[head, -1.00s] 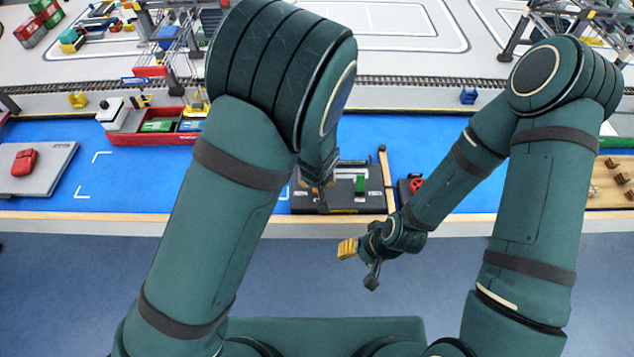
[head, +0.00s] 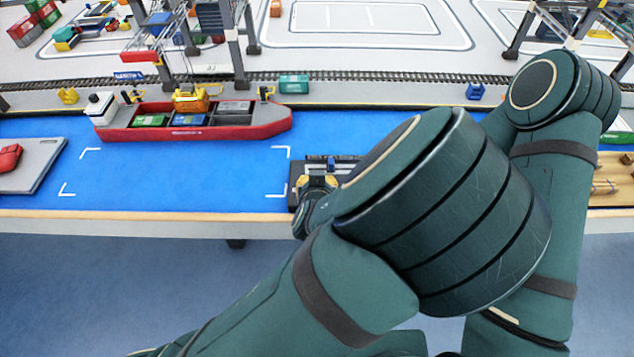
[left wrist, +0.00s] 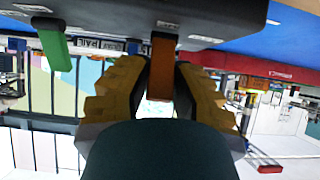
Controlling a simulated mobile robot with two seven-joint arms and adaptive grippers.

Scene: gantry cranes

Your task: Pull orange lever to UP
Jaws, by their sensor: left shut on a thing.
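The dark control panel (head: 338,163) stands at the front edge of the blue area in the head view, mostly hidden behind my left arm. My left gripper (head: 317,183) is at it. In the left wrist view, which looks upside down, the orange lever (left wrist: 161,60) sticks out of the panel (left wrist: 215,14) between the yellow fingers of my left gripper (left wrist: 160,88), which is shut on it. A green lever (left wrist: 56,46) stands beside it, clear of the fingers. The panel's small white labels are unreadable. My right gripper is hidden behind my left arm.
A red ship (head: 250,124) with containers floats on the blue water, behind and left of the panel. A grey barge (head: 38,170) with a red car is at far left. Gantry cranes (head: 236,50) stand behind. The water between barge and panel is clear.

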